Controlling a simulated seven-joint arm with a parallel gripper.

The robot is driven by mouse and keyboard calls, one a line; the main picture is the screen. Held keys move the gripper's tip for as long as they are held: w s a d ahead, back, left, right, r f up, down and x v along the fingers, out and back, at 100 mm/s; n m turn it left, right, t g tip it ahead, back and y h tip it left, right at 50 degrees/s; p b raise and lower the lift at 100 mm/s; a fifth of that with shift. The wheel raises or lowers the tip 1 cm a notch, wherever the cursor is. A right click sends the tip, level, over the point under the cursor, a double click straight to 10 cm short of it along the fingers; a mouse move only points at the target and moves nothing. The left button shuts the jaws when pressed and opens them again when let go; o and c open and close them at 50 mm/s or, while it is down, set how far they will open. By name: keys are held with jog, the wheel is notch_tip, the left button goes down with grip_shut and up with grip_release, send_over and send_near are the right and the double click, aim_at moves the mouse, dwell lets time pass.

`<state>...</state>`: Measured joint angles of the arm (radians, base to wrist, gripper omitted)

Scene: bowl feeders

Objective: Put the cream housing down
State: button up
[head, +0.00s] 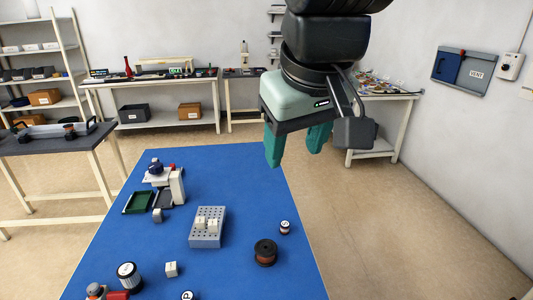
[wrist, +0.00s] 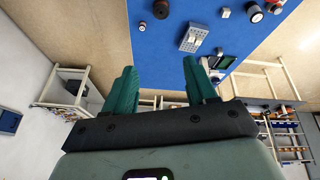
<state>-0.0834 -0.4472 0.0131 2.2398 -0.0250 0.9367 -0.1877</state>
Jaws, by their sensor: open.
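My gripper (head: 296,150) is open and empty, high over the far right part of the blue table. Its two green fingers stand wide apart in the wrist view (wrist: 160,72), with nothing between them. A separate cream block (head: 171,269) stands on the blue surface nearer the front. I cannot tell which of these is the cream housing. The grey tray also shows in the wrist view (wrist: 184,44), well away from the fingers.
A green bin (head: 139,203) and a small white machine (head: 176,186) are at the left. The blue table's (head: 235,172) far right area is clear.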

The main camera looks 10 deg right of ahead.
jog(key=s+d+f+m, duration=0.2)
jog(key=s+f+m, duration=0.1)
jog(key=s, duration=0.5)
jog(key=shift+t, duration=0.4)
jog(key=shift+o, duration=0.4)
dwell(1.7)
jog(key=shift+o, duration=1.2)
jog(key=shift+w+a, duration=0.15)
jog(key=shift+a, duration=0.05)
jog(key=o, duration=0.5)
jog(key=a, duration=0.1)
jog(key=w+a, duration=0.1)
jog(key=w+a+g, duration=0.1)
jog(key=shift+w+f, duration=0.15)
jog(key=shift+f, duration=0.1)
jog(key=w+a+f+g, duration=0.1)
jog(key=w+a+f, duration=0.1)
jog(key=a, duration=0.5)
jog(key=shift+w+g, duration=0.3)
jog(key=shift+w, duration=0.2)
jog(key=a+f+g, duration=0.2)
jog(key=a+f, duration=0.2)
jog(key=a, duration=0.3)
jog(key=a+f+g, duration=0.1)
jog(key=a+f, duration=0.2)
jog(key=a, duration=0.5)
notch_tip(320, 180, down, 10)
jog(key=shift+s, duration=0.35)
